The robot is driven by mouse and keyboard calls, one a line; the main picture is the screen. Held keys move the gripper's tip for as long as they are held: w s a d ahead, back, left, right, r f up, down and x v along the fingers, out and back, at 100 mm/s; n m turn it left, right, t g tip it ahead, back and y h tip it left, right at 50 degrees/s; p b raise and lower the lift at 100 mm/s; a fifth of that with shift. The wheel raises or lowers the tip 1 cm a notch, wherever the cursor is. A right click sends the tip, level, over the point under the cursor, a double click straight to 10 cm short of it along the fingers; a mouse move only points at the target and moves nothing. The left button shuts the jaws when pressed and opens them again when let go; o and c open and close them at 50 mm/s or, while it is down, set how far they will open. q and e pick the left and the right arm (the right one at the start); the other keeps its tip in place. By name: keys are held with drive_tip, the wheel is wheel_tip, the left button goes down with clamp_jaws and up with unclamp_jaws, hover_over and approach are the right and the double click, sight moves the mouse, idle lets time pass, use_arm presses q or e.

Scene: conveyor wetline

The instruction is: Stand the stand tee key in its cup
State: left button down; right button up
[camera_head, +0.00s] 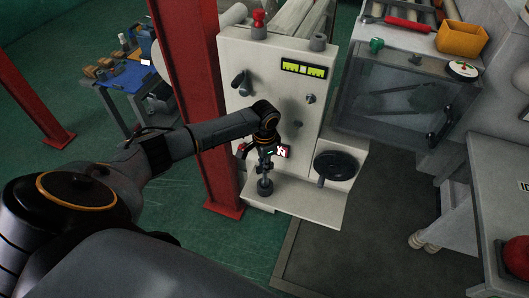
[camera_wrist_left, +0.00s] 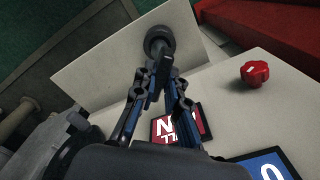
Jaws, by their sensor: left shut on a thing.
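My left gripper (camera_head: 267,155) points down in front of the pale machine cabinet. It is shut on the dark tee key (camera_wrist_left: 166,66), whose visible part stands between the fingertips in the left wrist view. Below it, a dark round cup (camera_head: 265,188) stands on the cabinet's pale ledge; it also shows in the wrist view (camera_wrist_left: 158,38). The key's lower end lines up with the cup, but I cannot tell whether it is inside or just above it. The fingers hide part of the key. My right gripper is not in view.
The pale cabinet (camera_head: 240,65) carries a display, knobs and a black handwheel (camera_head: 335,166) to the right of the gripper. A red knob (camera_wrist_left: 255,73) and a red sign (camera_wrist_left: 180,124) are close to the gripper. A red post (camera_head: 190,75) stands left.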

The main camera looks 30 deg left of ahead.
sight(264, 179)
use_arm(q)
drive_tip(key=shift+f+b, duration=1.2)
drive_tip(key=shift+f, duration=1.15)
drive_tip(key=c, duration=1.3)
unclamp_jaws()
drive_tip(key=shift+r, duration=0.15)
wheel_tip(264, 179, up, 12)
drive_tip(key=shift+f, duration=0.1)
